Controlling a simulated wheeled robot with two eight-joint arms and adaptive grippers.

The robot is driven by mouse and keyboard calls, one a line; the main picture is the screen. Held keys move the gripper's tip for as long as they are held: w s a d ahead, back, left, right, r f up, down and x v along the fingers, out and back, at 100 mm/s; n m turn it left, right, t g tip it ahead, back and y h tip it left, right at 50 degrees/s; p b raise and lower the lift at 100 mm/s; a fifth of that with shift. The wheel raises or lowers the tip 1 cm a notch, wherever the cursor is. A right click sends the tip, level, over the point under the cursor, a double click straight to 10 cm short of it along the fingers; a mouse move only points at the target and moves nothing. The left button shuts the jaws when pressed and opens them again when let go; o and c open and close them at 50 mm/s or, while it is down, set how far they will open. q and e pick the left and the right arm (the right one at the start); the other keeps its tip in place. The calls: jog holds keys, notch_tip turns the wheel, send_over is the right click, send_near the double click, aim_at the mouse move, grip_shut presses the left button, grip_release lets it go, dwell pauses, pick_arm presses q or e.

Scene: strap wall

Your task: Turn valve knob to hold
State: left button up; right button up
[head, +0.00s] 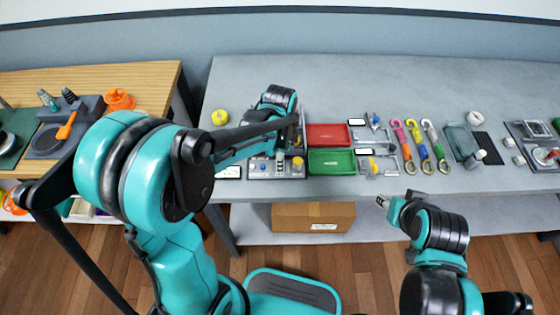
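My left gripper (299,136) is at the left part of the grey table, above the back right corner of a grey control panel (262,174). My arm hides much of the panel's back side. The panel carries a round yellow knob (297,161) just in front of the gripper, plus small blue and light controls. I cannot tell which control is the valve knob, whether the gripper touches one, or how its fingers stand. My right gripper (382,202) hangs off the table's front edge, away from the panel; its fingers are too small to read.
A red tray (328,135) and a green tray (331,161) lie right of the panel. Several coloured carabiner straps (421,146) lie further right. A yellow round item (219,117) stands left. A cardboard box (313,217) is on the lower shelf. Back table is clear.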

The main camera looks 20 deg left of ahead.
pick_arm(q)
grip_shut()
jog(key=shift+n, duration=0.3)
jog(key=n+p, duration=0.1)
jog(key=n, duration=1)
jog(key=shift+n, duration=0.4)
jog(key=n, duration=0.5)
jog(key=shift+n, duration=0.4)
